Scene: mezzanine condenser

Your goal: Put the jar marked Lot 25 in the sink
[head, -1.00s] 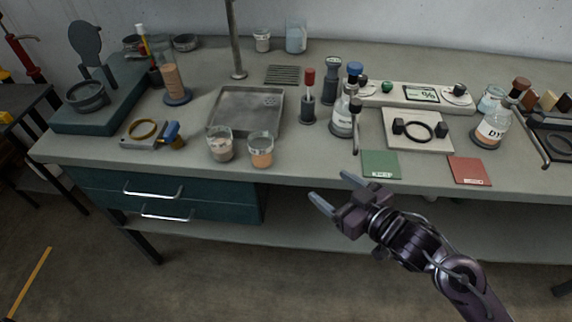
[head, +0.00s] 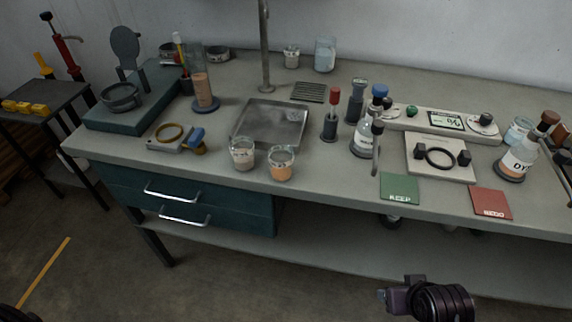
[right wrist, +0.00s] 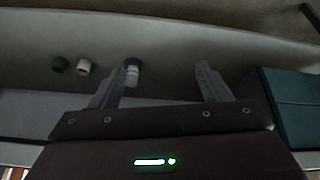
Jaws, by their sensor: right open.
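Two small glass jars stand side by side at the front of the bench, one with pale contents (head: 242,158) and one with orange contents (head: 281,166). Two more stand at the back, a small one (head: 291,58) and a larger pale-blue one (head: 325,56). I cannot read a Lot 25 mark on any of them. The sink (head: 243,129) is a shallow grey basin just behind the front jars, and its inside looks empty. My right gripper (head: 384,297) is low in front of the bench, apart from the jars. The right wrist view shows it open and empty (right wrist: 158,84). My left gripper is out of view.
A tall metal post (head: 265,50) rises behind the sink. A dropper bottle (head: 330,125) and flask (head: 365,138) stand right. Green KEEP (head: 400,188) and red REDO (head: 491,204) mats lie near the edge.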

